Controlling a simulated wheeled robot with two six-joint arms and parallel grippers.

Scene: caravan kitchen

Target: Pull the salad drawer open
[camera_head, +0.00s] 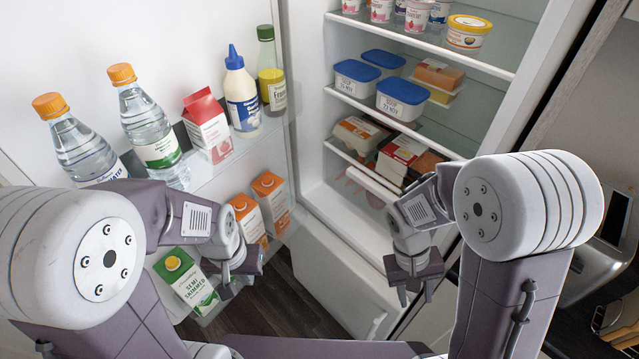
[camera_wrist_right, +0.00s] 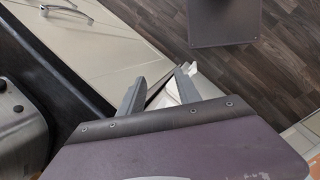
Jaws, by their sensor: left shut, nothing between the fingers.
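The salad drawer (camera_head: 345,208) appears to be the pale, see-through front low inside the open fridge, with blurry reddish shapes behind it. A white bar (camera_head: 376,184) runs along its upper part. It looks closed; my right arm hides its right end. My right gripper (camera_head: 415,291) hangs in front of the fridge's lower right side, below and apart from the bar. Its two fingers are spread with nothing held; they also show apart in the right wrist view (camera_wrist_right: 165,85). My left gripper (camera_head: 225,276) is shut and empty beside the door's lower rack.
The fridge door (camera_head: 130,40) stands open at left, its racks holding bottles and cartons, with a green carton (camera_head: 186,282) near my left gripper. Shelves above hold blue-lidded tubs (camera_head: 401,98) and boxes (camera_head: 400,155). A white panel (camera_head: 335,275) lies below. Dark wood floor (camera_head: 262,310) is clear.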

